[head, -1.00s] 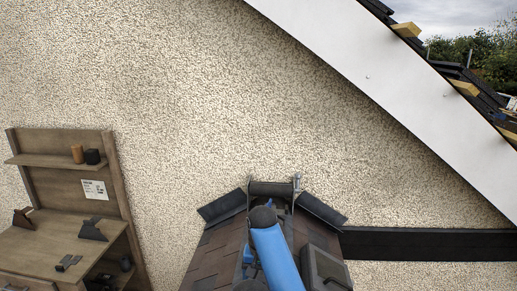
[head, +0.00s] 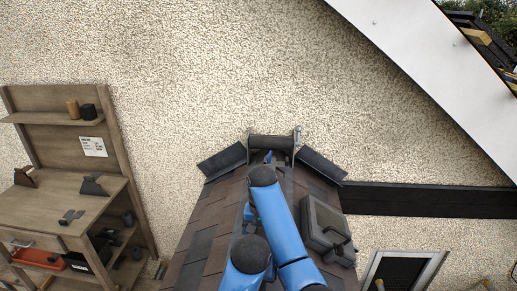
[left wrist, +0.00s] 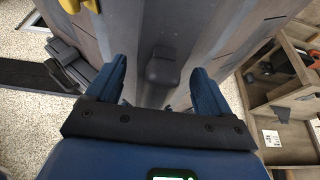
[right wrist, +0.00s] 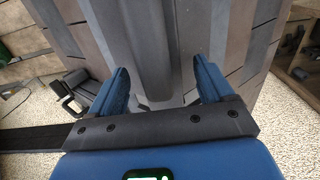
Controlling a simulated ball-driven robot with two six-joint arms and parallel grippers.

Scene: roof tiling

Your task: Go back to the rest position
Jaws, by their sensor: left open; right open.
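The small shingled roof (head: 207,230) stands at the bottom middle of the head view, with dark flaps and a roller-like bar (head: 271,141) at its far end. My blue arms reach over it and hide part of it; their gripper fingers are mostly hidden there. In the left wrist view my left gripper (left wrist: 160,68) is open, with nothing between its fingers, and a dark block (left wrist: 162,66) shows on the roof beyond them. In the right wrist view my right gripper (right wrist: 161,66) is open and empty, in front of a grey ridge strip (right wrist: 150,35).
A wooden workbench (head: 70,205) with shelves and small dark parts stands at the left. A dark case (head: 325,222) sits on the roof's right side. A black beam (head: 430,199) runs along the pebbled wall at the right, above a framed window (head: 405,270). A white gable board (head: 420,50) slopes above.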

